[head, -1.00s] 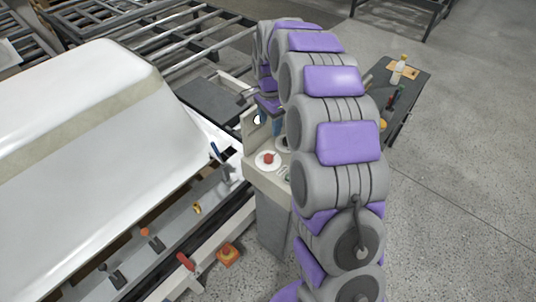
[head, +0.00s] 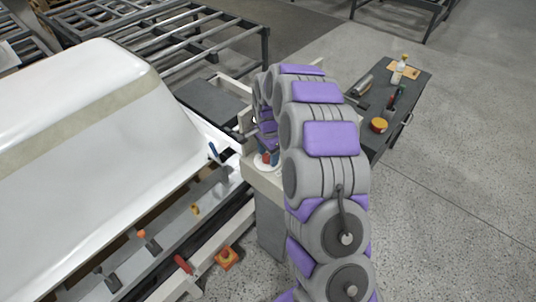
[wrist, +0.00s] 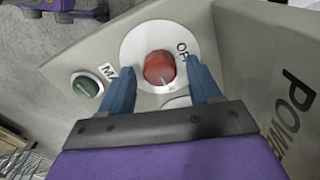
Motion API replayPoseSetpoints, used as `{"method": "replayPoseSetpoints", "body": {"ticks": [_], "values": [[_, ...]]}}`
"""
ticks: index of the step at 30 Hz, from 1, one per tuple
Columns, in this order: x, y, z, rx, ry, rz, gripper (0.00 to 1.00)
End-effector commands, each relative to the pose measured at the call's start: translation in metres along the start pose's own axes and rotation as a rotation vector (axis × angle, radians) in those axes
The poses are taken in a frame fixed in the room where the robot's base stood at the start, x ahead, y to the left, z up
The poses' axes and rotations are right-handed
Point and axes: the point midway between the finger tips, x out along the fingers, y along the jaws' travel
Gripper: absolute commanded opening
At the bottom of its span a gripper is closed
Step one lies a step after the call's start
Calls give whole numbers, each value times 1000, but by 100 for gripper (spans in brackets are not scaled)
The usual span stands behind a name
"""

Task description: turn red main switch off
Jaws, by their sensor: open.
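The red main switch (wrist: 159,68) is a round red knob on a white disc, on a beige control panel (wrist: 190,18). In the wrist view my gripper (wrist: 160,85) is open, with its blue fingers on either side of the knob's lower part. I cannot tell whether the fingers touch it. In the head view the red switch (head: 266,158) shows only in part beside my gripper (head: 266,140), and my arm hides most of the panel.
A green button (wrist: 87,86) sits left of the switch. A raised side plate marked POWER (wrist: 270,50) stands to the right. In the head view a white tub shell (head: 90,140) lies left, and a dark tool cart (head: 400,100) stands right.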

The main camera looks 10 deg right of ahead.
Motion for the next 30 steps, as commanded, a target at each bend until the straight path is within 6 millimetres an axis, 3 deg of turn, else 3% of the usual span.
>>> {"method": "replayPoseSetpoints", "body": {"ticks": [8,25,30], "values": [[1,0,0,0,0,0,62],[1,-1,-1,0,1,-1,7],[0,-1,-1,-8,2,-2,7]]}}
